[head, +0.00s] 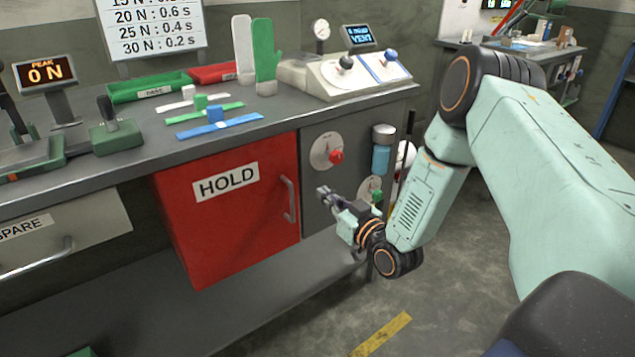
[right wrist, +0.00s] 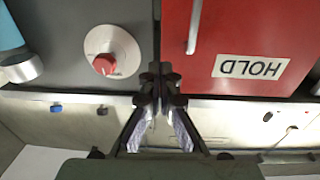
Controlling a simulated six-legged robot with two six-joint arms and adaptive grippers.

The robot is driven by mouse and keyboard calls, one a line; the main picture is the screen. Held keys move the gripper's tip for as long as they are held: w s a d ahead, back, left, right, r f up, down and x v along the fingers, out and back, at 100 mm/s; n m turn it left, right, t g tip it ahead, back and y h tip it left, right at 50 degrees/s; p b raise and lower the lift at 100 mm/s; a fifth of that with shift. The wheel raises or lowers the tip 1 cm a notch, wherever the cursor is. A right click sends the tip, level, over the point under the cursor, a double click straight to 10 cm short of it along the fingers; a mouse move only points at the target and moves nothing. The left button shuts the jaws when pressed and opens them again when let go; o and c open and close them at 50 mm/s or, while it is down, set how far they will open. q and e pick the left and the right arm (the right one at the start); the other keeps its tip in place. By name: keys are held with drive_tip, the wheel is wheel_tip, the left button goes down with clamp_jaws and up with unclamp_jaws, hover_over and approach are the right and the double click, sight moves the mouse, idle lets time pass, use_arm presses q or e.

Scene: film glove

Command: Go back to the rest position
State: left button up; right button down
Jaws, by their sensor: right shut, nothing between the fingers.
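My right gripper (head: 322,191) is shut and empty in the head view, in front of the bench's grey panel, just right of the red HOLD door (head: 225,212). In the right wrist view its fingers (right wrist: 160,72) are together with nothing between them. The red door also shows there (right wrist: 245,40), with a grey panel and a red-knobbed dial (right wrist: 106,62) to its left. My left gripper is in neither view.
The door handle (head: 290,200) sticks out near my right gripper. Open floor (head: 330,310) lies below.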

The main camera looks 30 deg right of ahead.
drive_tip(key=s+a+f+m+g, duration=0.1)
drive_tip(key=s+a+f+g, duration=0.2)
drive_tip(key=s+f, duration=0.25)
drive_tip(key=s+a+f+m+g+p, duration=0.1)
drive_tip(key=s+a+f+g, duration=0.1)
drive_tip(key=s+f+g, duration=0.3)
drive_tip(key=s+a+f+m+g, duration=0.1)
drive_tip(key=s+a+f+g, duration=0.1)
drive_tip(key=s+a+f, duration=0.3)
drive_tip(key=s+a+f+n+g, duration=0.1)
drive_tip(key=s+g, duration=0.3)
drive_tip(key=s, duration=0.8)
drive_tip(key=s+a+f+n+g+p, duration=0.1)
drive_tip(key=s+g, duration=0.3)
drive_tip(key=s, duration=0.7)
drive_tip(key=shift+s+a+h, duration=0.3)
drive_tip(key=shift+s+a, duration=0.1)
drive_tip(key=shift+a, duration=0.35)
